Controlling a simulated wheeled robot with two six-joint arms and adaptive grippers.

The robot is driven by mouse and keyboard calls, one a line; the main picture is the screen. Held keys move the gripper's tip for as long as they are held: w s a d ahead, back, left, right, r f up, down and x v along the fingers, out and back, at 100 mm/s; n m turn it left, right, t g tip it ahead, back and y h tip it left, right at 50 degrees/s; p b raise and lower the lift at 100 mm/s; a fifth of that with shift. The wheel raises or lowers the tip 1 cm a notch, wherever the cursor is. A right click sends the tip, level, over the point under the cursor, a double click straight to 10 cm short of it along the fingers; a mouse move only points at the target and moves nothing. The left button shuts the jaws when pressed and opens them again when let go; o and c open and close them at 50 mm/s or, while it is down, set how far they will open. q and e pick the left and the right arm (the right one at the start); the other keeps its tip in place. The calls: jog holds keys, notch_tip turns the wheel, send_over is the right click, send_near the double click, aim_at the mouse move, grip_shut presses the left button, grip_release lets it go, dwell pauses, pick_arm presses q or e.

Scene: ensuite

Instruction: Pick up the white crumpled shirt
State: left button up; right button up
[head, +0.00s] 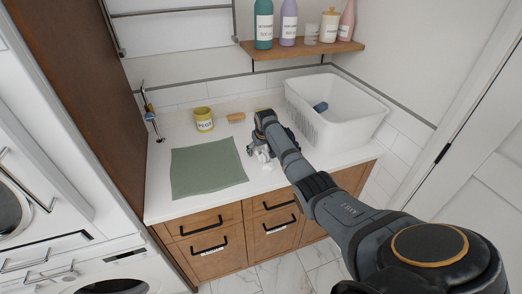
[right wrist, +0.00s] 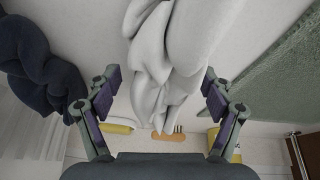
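The white crumpled shirt (head: 263,154) lies on the white counter, just right of the green mat, partly hidden by my right gripper. In the right wrist view the shirt (right wrist: 165,60) is a bunched, folded strip running from the top edge down between the fingers. My right gripper (head: 268,141) is at the shirt, over the counter. In the right wrist view its two fingers (right wrist: 160,92) are wide apart, one on each side of the shirt, with gaps visible. My left gripper is not in view.
The green mat (head: 205,166) lies flat on the counter (head: 160,208). A white basket (head: 345,130) with dark blue cloth (head: 320,107) is at right. A shelf (head: 300,48) with bottles hangs above.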

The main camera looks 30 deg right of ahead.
aim_at(256, 153)
jog(key=c, duration=0.9)
jog(key=shift+c, duration=0.2)
notch_tip(256, 153, up, 3)
jog(key=shift+w+d+b, duration=0.1)
jog(key=shift+w+b, duration=0.05)
jog(key=shift+b, duration=0.7)
jog(key=a+r, duration=0.1)
jog(key=s+a+r, duration=0.1)
jog(key=r, duration=0.1)
jog(key=a+r, duration=0.1)
jog(key=shift+s+a+r, duration=0.3)
jog(key=shift+r, duration=0.05)
jog(key=s+a+r+b, duration=0.2)
jog(key=s+a+r, duration=0.2)
jog(key=a, duration=0.5)
jog(key=shift+a+r+b, duration=0.25)
jog(key=shift+r+b, duration=0.05)
jog(key=shift+r, duration=0.65)
